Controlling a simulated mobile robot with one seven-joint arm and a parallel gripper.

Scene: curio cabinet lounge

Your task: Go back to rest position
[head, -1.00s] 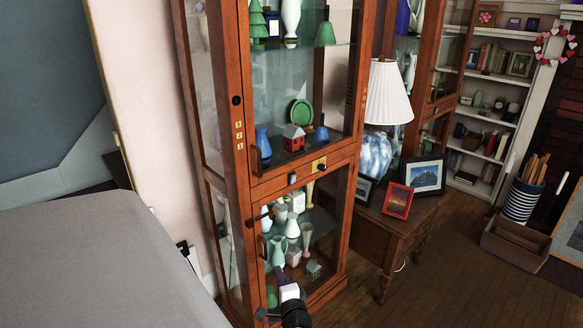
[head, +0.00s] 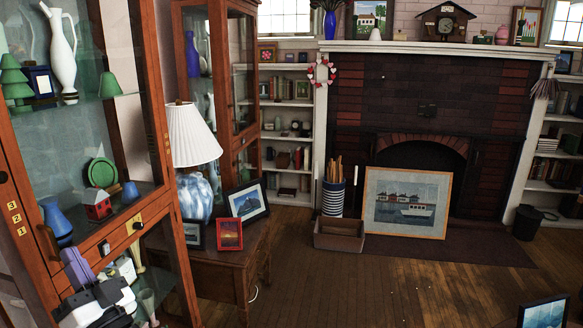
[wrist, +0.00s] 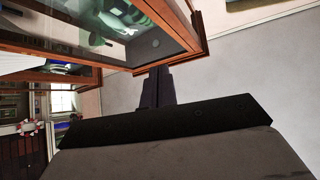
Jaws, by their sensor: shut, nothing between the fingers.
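My gripper (head: 74,262) shows at the lower left of the head view, with its grey-purple fingers pointing up in front of the wooden glass curio cabinet (head: 157,110). In the wrist view the dark fingers (wrist: 156,76) are together and hold nothing. The cabinet's wooden edge (wrist: 172,22) passes close to the fingertips in that view. I cannot tell whether they touch it.
A side table (head: 215,268) with a lamp (head: 192,140) and framed pictures stands right of the cabinet. A box (head: 339,236) and large framed picture (head: 405,203) stand before the fireplace. Open wooden floor (head: 380,285) lies in the middle.

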